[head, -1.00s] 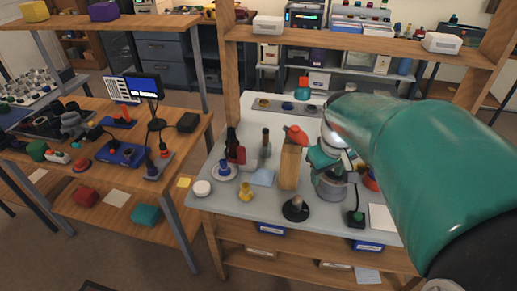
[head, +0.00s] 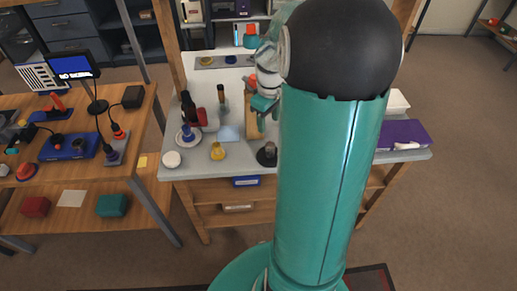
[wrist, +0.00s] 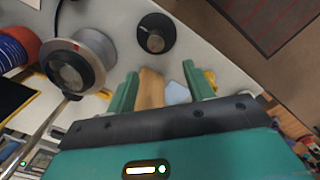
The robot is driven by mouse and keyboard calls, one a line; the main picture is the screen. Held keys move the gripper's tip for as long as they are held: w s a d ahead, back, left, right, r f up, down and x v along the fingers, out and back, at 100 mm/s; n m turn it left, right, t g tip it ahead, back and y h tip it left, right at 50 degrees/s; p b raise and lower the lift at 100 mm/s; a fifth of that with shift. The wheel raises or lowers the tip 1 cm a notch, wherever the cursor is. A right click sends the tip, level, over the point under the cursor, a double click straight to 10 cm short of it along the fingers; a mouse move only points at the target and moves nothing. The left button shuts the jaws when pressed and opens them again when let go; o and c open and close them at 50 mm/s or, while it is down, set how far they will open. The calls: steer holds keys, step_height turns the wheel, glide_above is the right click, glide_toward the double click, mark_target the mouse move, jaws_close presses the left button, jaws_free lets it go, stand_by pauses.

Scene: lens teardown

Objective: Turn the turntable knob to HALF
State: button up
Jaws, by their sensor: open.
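A black round base with a grey upright knob (head: 267,154) stands near the front edge of the grey bench (head: 205,172). It looks like the turntable knob, but I cannot read any HALF mark. In the wrist view the same dark disc and knob (wrist: 156,33) lies beyond my fingertips, apart from them. My gripper (wrist: 160,82) is open, with nothing held between its two teal fingers. In the head view my gripper (head: 263,112) is above the bench, behind the knob, beside a wooden block (head: 251,124). My arm hides the bench's right middle.
A silver cylinder with a dark face (wrist: 78,66) lies left of my fingers in the wrist view. A yellow piece (head: 218,152), a white round jar (head: 172,159) and dark bottles (head: 188,107) stand on the bench's left. A purple box (head: 402,134) is at the right.

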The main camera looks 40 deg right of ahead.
mark_target(270, 144)
steer(key=f, duration=1.4)
steer(key=shift+s+d, duration=0.25)
steer(key=shift+d, duration=0.15)
steer(key=c, duration=1)
